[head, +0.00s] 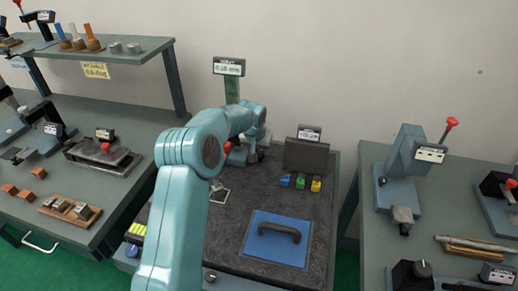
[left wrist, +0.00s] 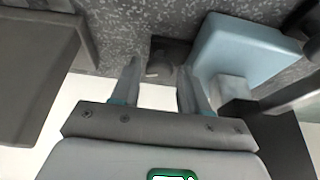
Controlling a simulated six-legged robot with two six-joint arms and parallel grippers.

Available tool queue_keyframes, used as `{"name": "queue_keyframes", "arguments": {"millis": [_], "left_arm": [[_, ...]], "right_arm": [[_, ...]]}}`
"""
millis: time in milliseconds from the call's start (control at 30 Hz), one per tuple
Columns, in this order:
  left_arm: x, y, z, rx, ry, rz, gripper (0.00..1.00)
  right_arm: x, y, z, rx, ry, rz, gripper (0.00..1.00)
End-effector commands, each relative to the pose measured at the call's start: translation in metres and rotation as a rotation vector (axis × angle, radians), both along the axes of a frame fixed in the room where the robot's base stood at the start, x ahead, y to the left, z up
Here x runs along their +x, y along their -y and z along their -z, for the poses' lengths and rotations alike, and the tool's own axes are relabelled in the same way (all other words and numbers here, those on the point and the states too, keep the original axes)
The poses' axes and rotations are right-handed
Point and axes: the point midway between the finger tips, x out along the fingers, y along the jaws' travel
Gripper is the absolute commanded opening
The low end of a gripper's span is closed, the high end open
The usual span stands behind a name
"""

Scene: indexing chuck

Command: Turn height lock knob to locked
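My left gripper (head: 250,155) is at the back of the dark speckled plate, low beside the height gauge post (head: 232,91) with its display sign. In the left wrist view its two fingers (left wrist: 160,66) stand apart, with a small dark knob-like part (left wrist: 166,58) between and just beyond the tips. I cannot tell whether the fingers touch it. A light blue block (left wrist: 235,48) is right of the fingers. The knob's lock marking cannot be read, and my arm hides much of the gauge's base in the head view. My right gripper is not in view.
A dark upright box (head: 306,156) with blue, green and yellow pieces stands right of the gripper. A blue pad (head: 260,250) with a dark handle lies at the front of the speckled plate (head: 312,228). Side tables with tools stand left and right.

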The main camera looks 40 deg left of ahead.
Motion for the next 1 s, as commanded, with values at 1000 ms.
{"name": "queue_keyframes", "arguments": {"millis": [1000], "left_arm": [[-0.052,0.028,-0.142,0.002,0.004,0.0,0.44]], "right_arm": [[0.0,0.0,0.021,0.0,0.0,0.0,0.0]]}}
